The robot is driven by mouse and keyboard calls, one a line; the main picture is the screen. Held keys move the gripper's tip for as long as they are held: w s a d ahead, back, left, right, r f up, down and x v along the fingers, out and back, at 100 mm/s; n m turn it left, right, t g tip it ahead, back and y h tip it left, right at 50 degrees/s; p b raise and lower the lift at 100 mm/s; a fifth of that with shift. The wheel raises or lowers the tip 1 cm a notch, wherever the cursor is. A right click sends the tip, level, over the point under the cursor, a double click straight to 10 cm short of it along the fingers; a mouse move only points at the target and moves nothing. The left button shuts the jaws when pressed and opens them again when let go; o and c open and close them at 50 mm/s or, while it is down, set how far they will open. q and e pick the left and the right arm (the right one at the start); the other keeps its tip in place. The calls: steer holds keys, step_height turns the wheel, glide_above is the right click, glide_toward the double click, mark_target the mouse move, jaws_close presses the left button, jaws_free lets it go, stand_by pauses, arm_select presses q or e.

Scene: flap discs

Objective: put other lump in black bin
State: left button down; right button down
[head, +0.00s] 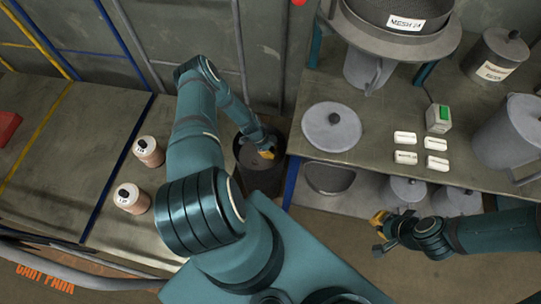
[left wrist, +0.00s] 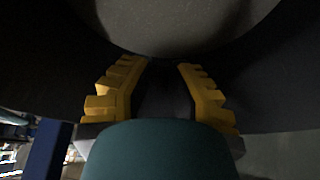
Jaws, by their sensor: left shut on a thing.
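The black bin (head: 243,178) stands on the floor between the left bench and the right table. My left gripper (head: 266,154) is at the bin's mouth, its yellow fingers over the opening. In the left wrist view my left gripper (left wrist: 161,66) has its two yellow fingers apart around a dark thing (left wrist: 166,92), taken as the lump; its outline is hard to make out. The bin's dark wall (left wrist: 45,70) surrounds the fingers there. My right gripper (head: 379,222) hangs by the right table's front edge, apart from the bin; its finger opening is unclear.
Two pinkish capped jars (head: 148,151) stand on the left bench. The right table (head: 300,135) holds a round grey lid (head: 332,126), several white labelled blocks (head: 405,138), a green-and-white box (head: 438,118), a MESH 24 sieve (head: 400,25) and grey pots. More pots stand below.

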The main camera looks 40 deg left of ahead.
arm_select(q)
steer(key=shift+f+b, duration=0.5)
steer(key=shift+f, duration=1.4)
steer(key=shift+f, duration=0.1)
steer(key=c, duration=1)
jaws_free()
steer(key=shift+o, duration=0.2)
steer(key=shift+a+r, duration=0.1)
steer(key=shift+r, duration=0.3)
steer(key=p+v, duration=0.2)
steer(key=v, duration=0.9)
steer(key=shift+r, duration=0.2)
